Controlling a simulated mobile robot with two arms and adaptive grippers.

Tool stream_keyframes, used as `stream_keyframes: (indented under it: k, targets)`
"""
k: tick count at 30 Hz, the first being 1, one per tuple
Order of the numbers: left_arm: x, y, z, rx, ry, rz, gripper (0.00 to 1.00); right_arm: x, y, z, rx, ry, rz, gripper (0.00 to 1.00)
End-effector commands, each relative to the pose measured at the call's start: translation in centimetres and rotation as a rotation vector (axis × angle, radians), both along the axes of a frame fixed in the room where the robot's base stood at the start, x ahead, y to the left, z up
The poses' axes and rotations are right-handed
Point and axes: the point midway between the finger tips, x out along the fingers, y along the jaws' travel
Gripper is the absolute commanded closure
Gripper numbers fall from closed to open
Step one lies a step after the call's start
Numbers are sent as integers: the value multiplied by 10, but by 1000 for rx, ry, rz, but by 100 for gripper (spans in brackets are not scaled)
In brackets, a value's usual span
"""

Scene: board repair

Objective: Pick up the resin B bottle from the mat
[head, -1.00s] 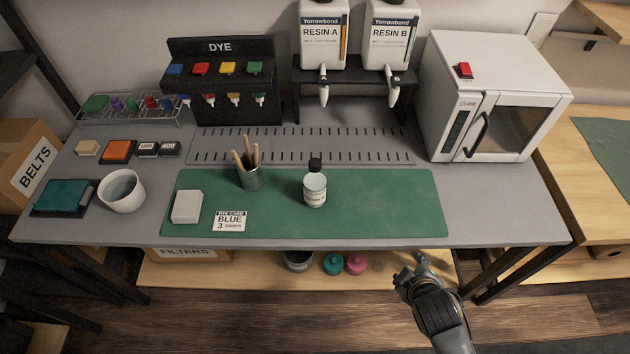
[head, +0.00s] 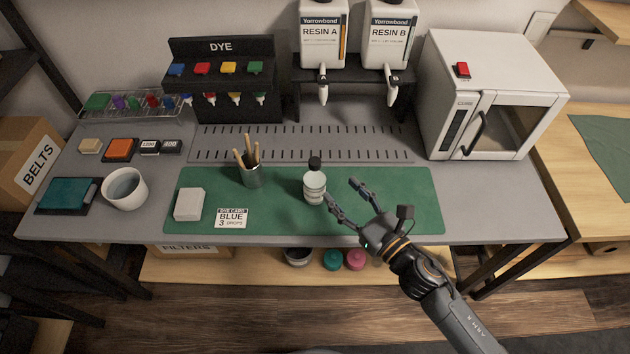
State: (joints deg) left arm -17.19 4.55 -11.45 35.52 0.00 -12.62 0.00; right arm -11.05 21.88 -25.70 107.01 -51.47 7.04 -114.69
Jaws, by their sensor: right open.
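A small clear bottle with a black cap and a white label (head: 315,188) stands upright on the green mat (head: 400,205), right of the mat's middle. Its label is too small to read. My right gripper (head: 341,188) is open over the right part of the mat, with its fingers pointing left toward the bottle. The fingertips look close to the bottle's right side, and nothing is between them. My left gripper does not show.
Resin dispensers (head: 389,35) stand behind, and a white cure oven (head: 490,100) is at right. The mat's right end is clear.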

Motion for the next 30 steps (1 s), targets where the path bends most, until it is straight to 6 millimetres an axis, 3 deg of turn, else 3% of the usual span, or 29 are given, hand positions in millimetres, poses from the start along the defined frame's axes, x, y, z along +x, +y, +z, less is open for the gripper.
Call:
stream_keyframes:
  k: [7, 15, 24, 30]
  targets:
    - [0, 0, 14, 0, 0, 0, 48, 40, 28, 3, 4, 2, -3, 46]
    - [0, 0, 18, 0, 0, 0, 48, 56, 39, 2, 5, 3, -3, 46]
    - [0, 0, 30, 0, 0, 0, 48, 89, 60, 0, 6, 2, -3, 46]
    - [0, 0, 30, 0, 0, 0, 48, 94, 64, -2, 4, 3, -3, 46]
